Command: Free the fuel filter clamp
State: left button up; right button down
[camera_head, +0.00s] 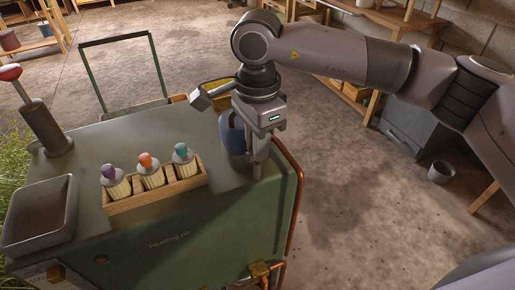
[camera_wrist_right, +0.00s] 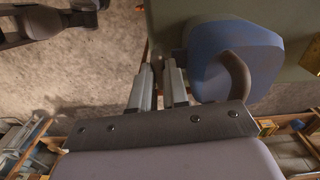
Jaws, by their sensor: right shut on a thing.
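My right gripper (camera_head: 258,172) points down at the right end of the green machine's top (camera_head: 215,205). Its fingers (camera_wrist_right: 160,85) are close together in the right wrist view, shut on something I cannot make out. A blue container with a dark handle (camera_wrist_right: 240,65) is right beside the fingers; in the head view it is partly hidden behind the gripper (camera_head: 231,138). A brass-coloured fitting (camera_head: 260,268) sits on orange piping low on the machine's front right. I cannot tell whether it is the fuel filter clamp. My left gripper is not in view.
A wooden rack (camera_head: 153,193) with three colour-topped bottles stands left of the gripper. A grey tray (camera_head: 40,215) and a red-knobbed lever (camera_head: 40,115) are farther left. An orange pipe (camera_head: 297,200) runs down the machine's right edge. The floor at right is mostly clear.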

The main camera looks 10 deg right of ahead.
jog(key=shift+m+b, duration=0.3)
jog(key=shift+m, duration=0.4)
jog(key=c, duration=1.1)
grip_release()
jog(key=shift+r, duration=3.65)
